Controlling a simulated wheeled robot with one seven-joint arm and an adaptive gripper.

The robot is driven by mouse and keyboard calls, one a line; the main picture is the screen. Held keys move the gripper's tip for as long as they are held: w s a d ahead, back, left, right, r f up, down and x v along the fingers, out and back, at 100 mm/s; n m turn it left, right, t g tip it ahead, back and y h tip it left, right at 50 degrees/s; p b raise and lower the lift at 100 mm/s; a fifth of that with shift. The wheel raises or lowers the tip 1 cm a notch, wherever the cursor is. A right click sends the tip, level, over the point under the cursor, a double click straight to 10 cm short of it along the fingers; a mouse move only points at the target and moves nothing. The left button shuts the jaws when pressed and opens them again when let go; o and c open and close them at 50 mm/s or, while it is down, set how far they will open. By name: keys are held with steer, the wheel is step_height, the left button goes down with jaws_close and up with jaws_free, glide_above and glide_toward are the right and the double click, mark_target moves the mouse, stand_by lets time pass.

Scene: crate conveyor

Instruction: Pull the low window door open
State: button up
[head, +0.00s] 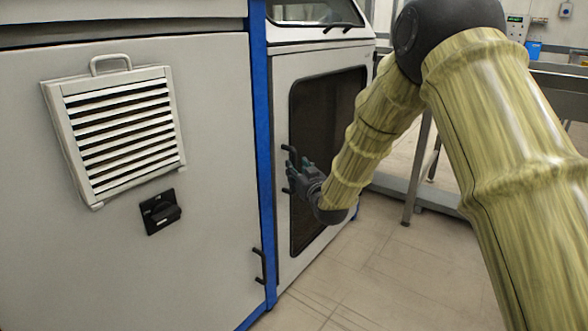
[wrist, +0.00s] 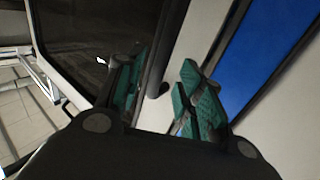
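The low window door (head: 281,110) is a white panel with a large dark window (head: 330,115), right of a blue post in the head view. It looks shut. Its black handle (head: 290,158) is on the left side of the door. My gripper (head: 298,176) is at the handle, partly covering it. In the wrist view, my gripper (wrist: 167,95) has its two teal-padded fingers apart, with a dark rounded handle part (wrist: 156,86) between them. I cannot tell whether the pads touch it. The dark window (wrist: 95,40) lies behind the left finger.
A blue post (head: 262,150) separates the door from a grey-white panel with a slatted vent (head: 120,125), a black switch (head: 160,211) and another handle (head: 259,266). An upper window (head: 315,12) is above. Tiled floor (head: 370,275) is free in front. A metal table (head: 425,195) stands right.

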mark_target(295, 165)
steer(key=shift+b+x, duration=0.5)
steer(key=shift+x, duration=1.6)
jaws_close()
